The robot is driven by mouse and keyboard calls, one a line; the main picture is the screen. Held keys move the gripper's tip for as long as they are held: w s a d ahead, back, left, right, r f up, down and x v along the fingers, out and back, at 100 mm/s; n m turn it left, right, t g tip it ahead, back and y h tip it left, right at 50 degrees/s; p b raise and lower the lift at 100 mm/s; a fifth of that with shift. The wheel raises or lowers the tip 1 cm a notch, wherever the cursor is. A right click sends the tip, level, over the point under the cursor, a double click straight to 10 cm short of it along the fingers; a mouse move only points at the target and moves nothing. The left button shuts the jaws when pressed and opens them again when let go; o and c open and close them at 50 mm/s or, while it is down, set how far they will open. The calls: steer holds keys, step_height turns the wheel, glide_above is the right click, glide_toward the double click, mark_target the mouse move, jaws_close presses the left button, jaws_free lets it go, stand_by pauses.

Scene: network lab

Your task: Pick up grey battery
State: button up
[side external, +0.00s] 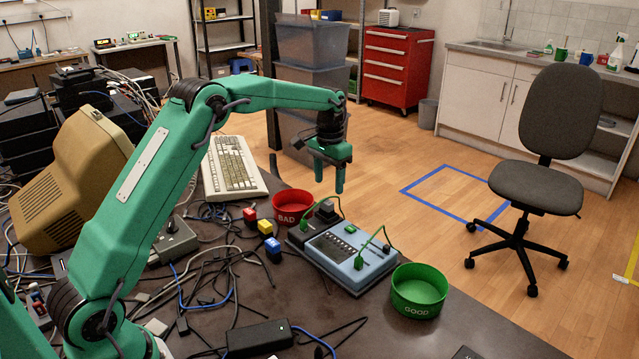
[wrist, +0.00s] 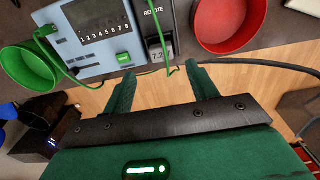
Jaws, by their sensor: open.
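My gripper (side external: 329,183) hangs open and empty above the table's far edge, behind the tester. In the wrist view the spread fingers of my gripper (wrist: 160,75) have wood floor between them. I cannot make out a clearly grey battery in either view. The blue-grey tester (side external: 376,270) has a row of numbered places and green clips; it also shows in the wrist view (wrist: 88,66).
A red BAD bowl (side external: 292,213) and a green GOOD bowl (side external: 416,309) stand either side of the tester. Small red (side external: 250,214), yellow (side external: 265,227) and blue (side external: 273,250) blocks lie left of it. Loose cables and a black adapter (side external: 258,338) clutter the left and front.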

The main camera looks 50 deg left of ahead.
mark_target(327, 201)
steer(key=shift+s+a+f, duration=0.1)
steer(key=shift+f, duration=1.85)
steer(key=shift+s+a+f, duration=0.1)
steer(key=shift+f, duration=1.85)
steer(key=c, duration=1.1)
steer(key=shift+r, duration=0.2)
steer(key=shift+w+r, duration=0.1)
steer(key=shift+r, duration=0.5)
steer(key=r, duration=0.1)
steer(key=d+r, duration=0.1)
steer(key=r, duration=0.1)
steer(key=shift+r, duration=0.1)
steer(key=s+d+r, duration=0.4)
steer(key=d+r, duration=0.2)
steer(key=d, duration=0.4)
steer(key=shift+r, duration=0.15)
